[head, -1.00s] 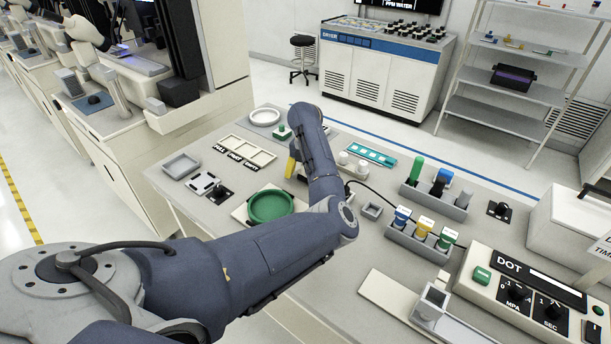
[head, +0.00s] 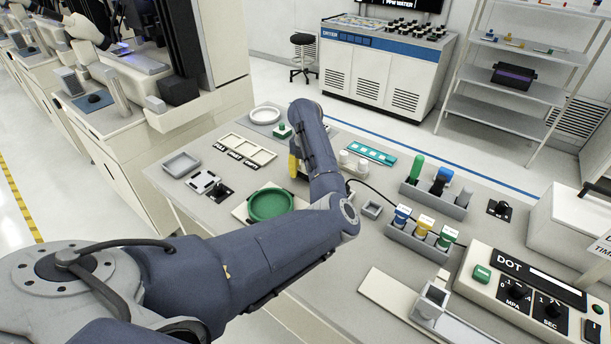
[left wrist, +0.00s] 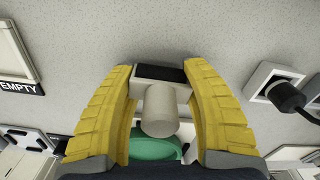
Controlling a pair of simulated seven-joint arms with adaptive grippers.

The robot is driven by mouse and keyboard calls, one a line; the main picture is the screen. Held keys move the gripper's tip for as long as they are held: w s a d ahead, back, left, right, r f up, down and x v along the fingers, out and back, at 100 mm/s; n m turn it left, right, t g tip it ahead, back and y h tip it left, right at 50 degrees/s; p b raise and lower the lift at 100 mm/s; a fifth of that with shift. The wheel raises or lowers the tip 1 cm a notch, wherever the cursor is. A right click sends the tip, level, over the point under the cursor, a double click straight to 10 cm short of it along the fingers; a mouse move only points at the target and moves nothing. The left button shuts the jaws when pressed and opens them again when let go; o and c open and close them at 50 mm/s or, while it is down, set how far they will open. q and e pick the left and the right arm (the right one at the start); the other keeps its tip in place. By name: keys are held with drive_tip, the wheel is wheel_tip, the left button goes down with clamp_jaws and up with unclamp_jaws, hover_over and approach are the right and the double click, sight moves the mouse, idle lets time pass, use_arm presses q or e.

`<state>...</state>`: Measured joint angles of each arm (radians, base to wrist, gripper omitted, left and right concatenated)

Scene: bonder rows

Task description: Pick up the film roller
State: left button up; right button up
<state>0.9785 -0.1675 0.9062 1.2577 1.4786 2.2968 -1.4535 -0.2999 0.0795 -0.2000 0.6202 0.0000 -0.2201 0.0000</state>
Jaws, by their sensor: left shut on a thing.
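In the left wrist view, a pale cylinder with a light block and dark strip at its far end, which I take to be the film roller (left wrist: 160,110), sits between the two yellow fingers of my left gripper (left wrist: 162,88). The gripper is shut on it. In the head view my left gripper (head: 294,165) shows only as a bit of yellow beside my forearm, between the labelled tray and the pale bottles. The forearm hides the roller there. I cannot tell whether the roller touches the table. My right gripper is not in view.
A green dish (head: 270,205) lies in front of the gripper and shows below the roller in the wrist view. The labelled tray (head: 240,149) is to the left. A cable fitting (left wrist: 272,84) is to the right. Racks of bottles (head: 422,239) stand farther right.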

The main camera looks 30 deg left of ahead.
use_arm(q)
wheel_tip(320, 180, up, 28)
drive_tip(key=shift+f, duration=0.25)
idle(0.4)
